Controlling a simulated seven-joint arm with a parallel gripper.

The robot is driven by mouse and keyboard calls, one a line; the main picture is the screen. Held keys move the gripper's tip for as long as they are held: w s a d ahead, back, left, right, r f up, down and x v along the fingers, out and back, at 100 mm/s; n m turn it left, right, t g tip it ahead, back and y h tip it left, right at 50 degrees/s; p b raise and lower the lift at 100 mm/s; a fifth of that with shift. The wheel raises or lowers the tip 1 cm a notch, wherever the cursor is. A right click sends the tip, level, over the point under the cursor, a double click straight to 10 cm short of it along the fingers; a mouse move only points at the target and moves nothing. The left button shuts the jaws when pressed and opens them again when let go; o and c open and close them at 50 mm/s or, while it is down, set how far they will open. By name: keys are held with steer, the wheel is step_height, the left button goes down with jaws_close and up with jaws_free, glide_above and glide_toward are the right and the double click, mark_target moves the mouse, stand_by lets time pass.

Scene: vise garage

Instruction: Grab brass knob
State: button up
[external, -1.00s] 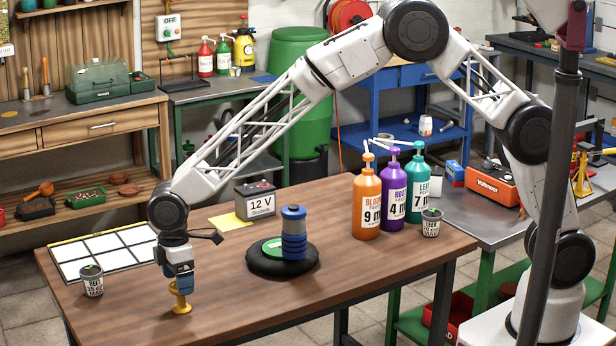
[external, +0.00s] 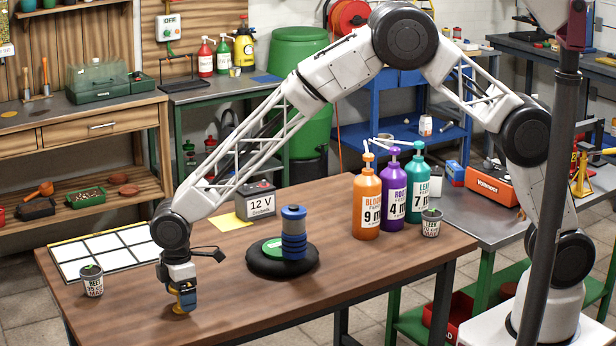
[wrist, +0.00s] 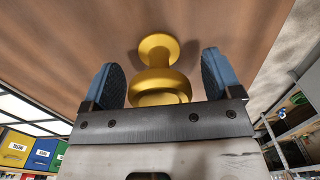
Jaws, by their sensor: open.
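The brass knob (external: 181,308) stands on the wooden table near its front left edge. In the wrist view the knob (wrist: 158,88) shows a wide round part near the gripper and a smaller round part beyond it. My gripper (external: 183,297) is lowered over the knob. In the wrist view its two blue fingers (wrist: 160,80) are open, one on each side of the knob's wide part. A gap shows between the knob and each finger. The gripper hides part of the knob in the external view.
A small labelled pot (external: 92,281) stands to the left, by a white gridded panel (external: 105,250). A black round base with a blue spool (external: 293,235) stands to the right. Three bottles, including an orange one (external: 367,205), stand farther right. The front middle of the table (external: 235,300) is clear.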

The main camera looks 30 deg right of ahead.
steer(key=c, duration=1.1)
steer(key=shift+r, duration=0.1)
steer(key=shift+r, duration=0.75)
step_height(320, 180, up, 2)
steer(key=shift+r, duration=0.1)
steer(key=s+d, duration=0.2)
steer(key=d, duration=0.2)
steer(key=s+d, duration=0.3)
steer(key=d, duration=0.2)
steer(key=s+d+r, duration=0.1)
steer(key=s+d, duration=0.2)
steer(key=d, duration=0.1)
steer(key=shift+s+d, duration=0.15)
steer(key=shift+d, duration=0.2)
